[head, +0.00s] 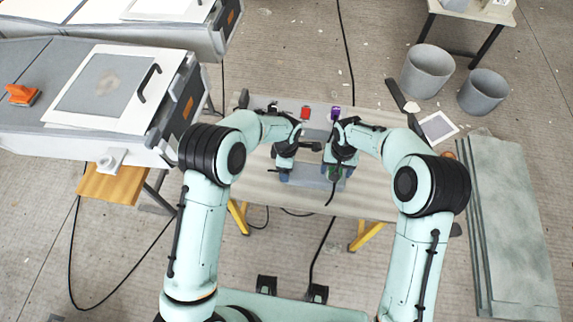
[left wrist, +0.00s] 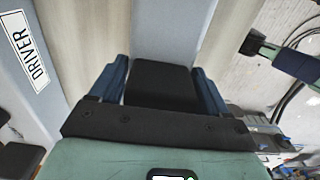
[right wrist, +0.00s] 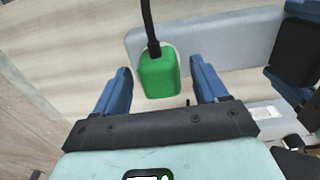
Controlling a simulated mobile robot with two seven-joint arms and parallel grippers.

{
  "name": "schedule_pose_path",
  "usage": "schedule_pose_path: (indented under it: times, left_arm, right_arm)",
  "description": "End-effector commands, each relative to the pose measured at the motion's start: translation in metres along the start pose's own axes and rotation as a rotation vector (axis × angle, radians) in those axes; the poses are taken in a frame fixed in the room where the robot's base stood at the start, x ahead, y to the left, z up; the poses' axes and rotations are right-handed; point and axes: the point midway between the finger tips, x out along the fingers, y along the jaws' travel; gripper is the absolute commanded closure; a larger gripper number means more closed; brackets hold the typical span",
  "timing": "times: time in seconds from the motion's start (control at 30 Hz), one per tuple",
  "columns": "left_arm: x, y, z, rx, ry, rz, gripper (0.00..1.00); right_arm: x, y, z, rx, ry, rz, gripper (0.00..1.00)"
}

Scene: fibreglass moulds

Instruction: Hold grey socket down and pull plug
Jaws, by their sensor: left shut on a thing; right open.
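A grey socket (head: 308,182) lies on the worktable. Its long grey body also shows in the right wrist view (right wrist: 225,45), with a black block at its right end. My left gripper (head: 284,172) is shut on this black block (left wrist: 160,84), one blue finger on each side. A green plug (right wrist: 158,76) with a black cable sits at the other end of the grey body; it also shows in the head view (head: 334,173). My right gripper (right wrist: 162,88) is open, its fingers on either side of the plug with gaps. How deep the plug sits is hidden.
The worktable (head: 375,195) stands on yellow legs. A red object (head: 305,112) and a purple object (head: 334,113) are at its far side. A panel with a DRIVER label (left wrist: 30,52) is near my left gripper. Grey buckets (head: 427,70) stand on the floor, back right.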

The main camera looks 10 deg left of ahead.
Motion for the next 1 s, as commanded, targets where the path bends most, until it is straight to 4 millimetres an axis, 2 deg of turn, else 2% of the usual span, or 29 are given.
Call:
schedule_pose_path:
  times: [0.23, 1.0]
  left_arm:
    - [-0.0007, 0.0004, 0.0001, 0.000, 0.000, 0.001, 0.76]
    - [-0.0008, 0.0005, 0.0002, 0.000, -0.001, 0.002, 0.76]
  right_arm:
    - [0.0125, 0.0004, -0.0003, 0.000, 0.001, 0.000, 0.28]
    - [0.0128, -0.0001, -0.0003, -0.001, 0.001, 0.000, 0.28]
